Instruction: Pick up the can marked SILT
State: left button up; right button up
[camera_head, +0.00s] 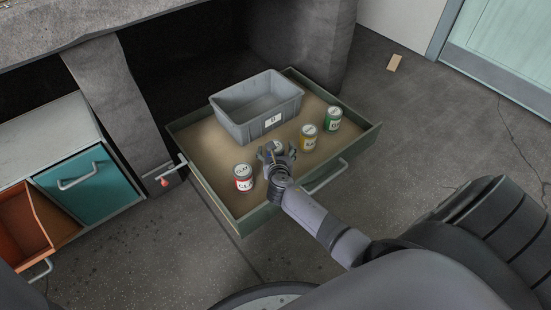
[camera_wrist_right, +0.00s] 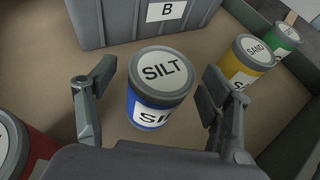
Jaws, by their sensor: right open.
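The blue can marked SILT (camera_wrist_right: 160,88) stands upright in the open drawer, its labelled lid facing up in the right wrist view. In the head view it is mostly hidden behind my right gripper (camera_head: 278,154). In the right wrist view my right gripper (camera_wrist_right: 152,95) is open, with one finger to the left of the can and one to the right. A gap shows between each finger and the can. My left gripper is not in view.
A grey bin (camera_head: 238,130) marked B stands behind the can in the drawer (camera_head: 212,160). A red can (camera_head: 243,178) is to the left; a yellow can (camera_head: 308,138) and a green can (camera_head: 333,119) are to the right. Drawer walls surround them.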

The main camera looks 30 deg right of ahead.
jog(key=shift+w+d+f, duration=0.1)
jog(key=shift+w+d, duration=0.1)
jog(key=shift+w, duration=0.1)
jog(key=shift+c, duration=0.4)
jog(key=c, duration=1.5)
jog(key=shift+c, duration=0.4)
jog(key=shift+r, duration=0.2)
